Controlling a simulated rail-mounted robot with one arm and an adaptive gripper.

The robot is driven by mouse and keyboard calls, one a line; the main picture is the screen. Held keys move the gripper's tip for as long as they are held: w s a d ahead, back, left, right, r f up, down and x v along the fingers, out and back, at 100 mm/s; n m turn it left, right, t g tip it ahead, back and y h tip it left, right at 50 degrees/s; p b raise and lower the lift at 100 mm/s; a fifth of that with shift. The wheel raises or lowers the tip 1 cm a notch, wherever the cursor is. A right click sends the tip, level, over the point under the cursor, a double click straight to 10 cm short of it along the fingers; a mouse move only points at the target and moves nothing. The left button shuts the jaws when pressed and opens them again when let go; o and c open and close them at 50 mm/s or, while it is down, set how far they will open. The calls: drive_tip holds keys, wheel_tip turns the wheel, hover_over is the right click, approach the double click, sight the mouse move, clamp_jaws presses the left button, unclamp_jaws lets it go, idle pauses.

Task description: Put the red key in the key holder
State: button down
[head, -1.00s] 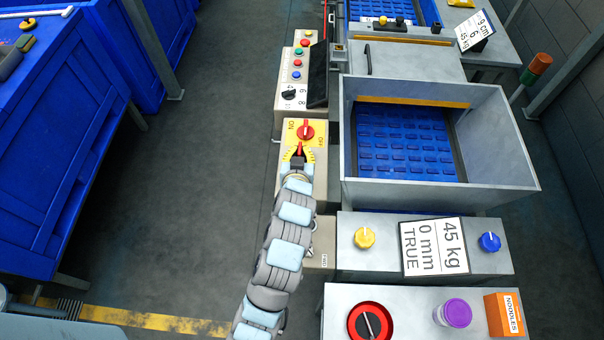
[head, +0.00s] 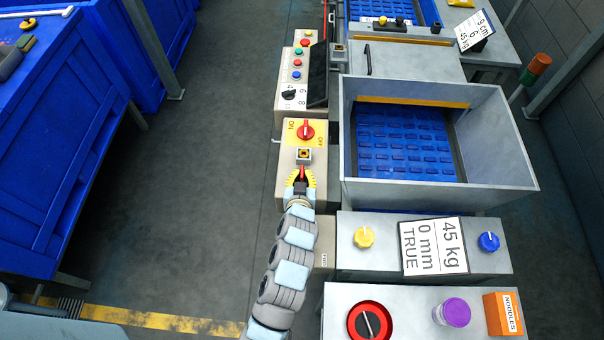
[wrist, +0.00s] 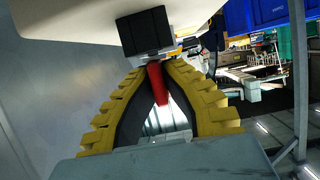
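The red key (head: 301,173) is between the fingertips of my gripper (head: 300,184) in the head view. In the wrist view the red key (wrist: 157,84) shows as a red bar between the yellow-and-black fingers (wrist: 157,72), which close in on it. A small pale square socket with a dark, yellow-marked centre, seemingly the key holder (head: 304,155), sits on the control box just beyond the gripper. The key appears just short of it, but the exact gap cannot be told. A dark block (wrist: 145,32) stands just beyond the fingertips in the wrist view.
A red rotary switch (head: 306,132) on a yellow ON/OFF plate lies beyond the socket. A grey-walled bin (head: 440,193) stands to the right. A panel with a yellow knob (head: 364,237) is at lower right. Open floor lies left.

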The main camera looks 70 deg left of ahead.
drive_tip(key=shift+f, duration=0.15)
drive_tip(key=c, duration=1.2)
unclamp_jaws()
drive_tip(key=shift+c, duration=0.2)
drive_tip(key=shift+r, duration=0.2)
drive_tip(key=v, duration=1.2)
drive_tip(key=shift+p, duration=0.4)
